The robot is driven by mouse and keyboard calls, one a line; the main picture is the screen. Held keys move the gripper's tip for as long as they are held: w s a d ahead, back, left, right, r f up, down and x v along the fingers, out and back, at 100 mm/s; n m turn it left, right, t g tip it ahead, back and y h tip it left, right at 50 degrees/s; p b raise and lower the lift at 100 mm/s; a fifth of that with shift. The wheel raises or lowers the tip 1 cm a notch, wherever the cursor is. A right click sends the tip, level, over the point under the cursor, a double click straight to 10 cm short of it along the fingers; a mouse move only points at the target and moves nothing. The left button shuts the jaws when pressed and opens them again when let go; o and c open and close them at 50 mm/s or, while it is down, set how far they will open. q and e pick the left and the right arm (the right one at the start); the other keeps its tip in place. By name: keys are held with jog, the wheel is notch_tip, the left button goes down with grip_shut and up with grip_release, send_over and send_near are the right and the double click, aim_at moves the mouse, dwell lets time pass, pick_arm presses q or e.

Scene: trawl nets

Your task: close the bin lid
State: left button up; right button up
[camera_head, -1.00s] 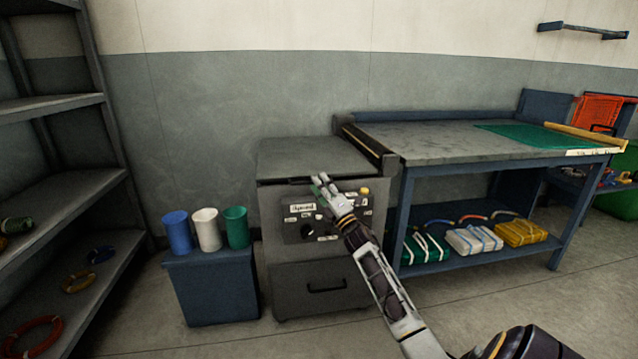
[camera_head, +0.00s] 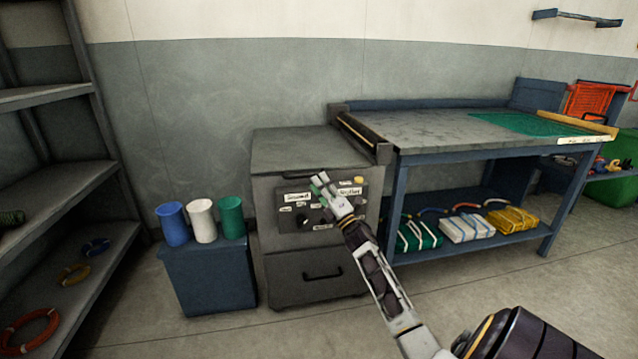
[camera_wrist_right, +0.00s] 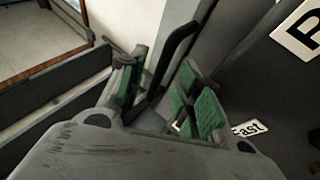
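The grey cabinet (camera_head: 310,215) stands between a blue block and the workbench. It has a flat grey top (camera_head: 298,149) that lies level, a dark labelled front panel and a lower drawer handle. I cannot tell for sure whether this top is the bin lid. My right gripper (camera_head: 322,184) is in front of the cabinet's labelled panel, just below the top's front edge. In the right wrist view its green-padded fingers (camera_wrist_right: 158,95) are apart, with a dark bar (camera_wrist_right: 172,60) showing between them; contact is unclear. My left gripper is out of view.
Blue, white and green cups (camera_head: 201,221) stand on the blue block (camera_head: 208,275) at left. The workbench (camera_head: 440,128) is close on the cabinet's right, with wrapped bundles on its lower shelf. A green bin (camera_head: 618,165) stands at far right. Floor in front is clear.

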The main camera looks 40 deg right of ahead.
jog(key=shift+s+d+f, duration=0.15)
jog(key=shift+s+f, duration=0.25)
jog(key=shift+f, duration=0.4)
jog(key=shift+s+d+f, duration=0.15)
jog(key=shift+s+f, duration=0.25)
jog(key=shift+f, duration=0.4)
dwell(0.3)
